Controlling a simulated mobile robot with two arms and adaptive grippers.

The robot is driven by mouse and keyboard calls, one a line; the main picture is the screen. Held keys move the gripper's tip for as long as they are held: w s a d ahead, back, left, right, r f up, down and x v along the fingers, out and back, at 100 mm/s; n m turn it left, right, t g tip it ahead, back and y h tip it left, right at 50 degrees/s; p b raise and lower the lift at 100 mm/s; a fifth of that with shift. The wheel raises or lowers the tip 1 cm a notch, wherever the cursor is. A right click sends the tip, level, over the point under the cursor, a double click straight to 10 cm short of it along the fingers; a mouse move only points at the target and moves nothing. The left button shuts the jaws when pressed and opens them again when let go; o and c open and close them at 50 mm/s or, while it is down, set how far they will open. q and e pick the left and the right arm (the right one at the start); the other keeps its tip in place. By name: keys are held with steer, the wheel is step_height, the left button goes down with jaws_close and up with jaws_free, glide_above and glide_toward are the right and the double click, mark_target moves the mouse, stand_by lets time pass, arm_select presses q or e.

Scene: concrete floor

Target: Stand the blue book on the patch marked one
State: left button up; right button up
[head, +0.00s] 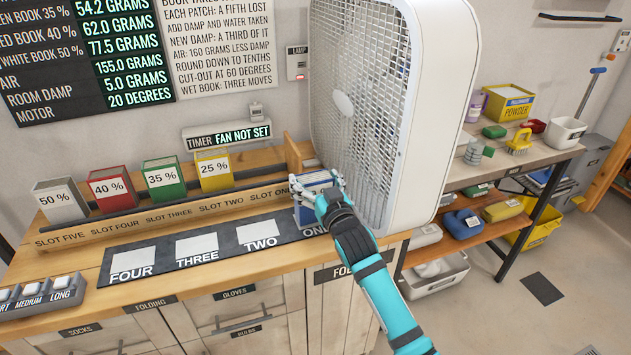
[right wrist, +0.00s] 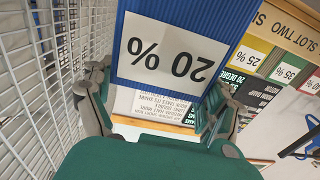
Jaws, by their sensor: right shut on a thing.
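My right gripper (head: 318,184) is shut on the blue book (head: 304,214), just left of the big white fan. The book looks upright; its "20 %" label (right wrist: 172,50) fills the top of the right wrist view, upside down there, between the fingers (right wrist: 155,100). In the head view the book's lower end is at the right end of the dark strip (head: 215,250), just behind the word ONE (head: 315,231). Book and gripper hide patch one, and I cannot tell whether the book touches it. My left gripper is not in view.
The fan (head: 440,110) stands close on the right of the gripper. White (head: 60,203), red (head: 113,190), green (head: 163,178) and yellow (head: 214,172) books stand in the slotted rack (head: 150,218) behind the strip. Patches two, three and four are bare. The timer (head: 228,135) reads "FAN NOT SET".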

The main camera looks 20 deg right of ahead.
stand_by(0.3)
steer(key=o, duration=1.5)
steer(key=shift+f, duration=0.2)
steer(key=shift+r, duration=0.2)
steer(key=s, duration=1.2)
steer(key=shift+d+f+b, duration=0.15)
steer(key=shift+d+b, duration=0.15)
steer(key=shift+d, duration=0.1)
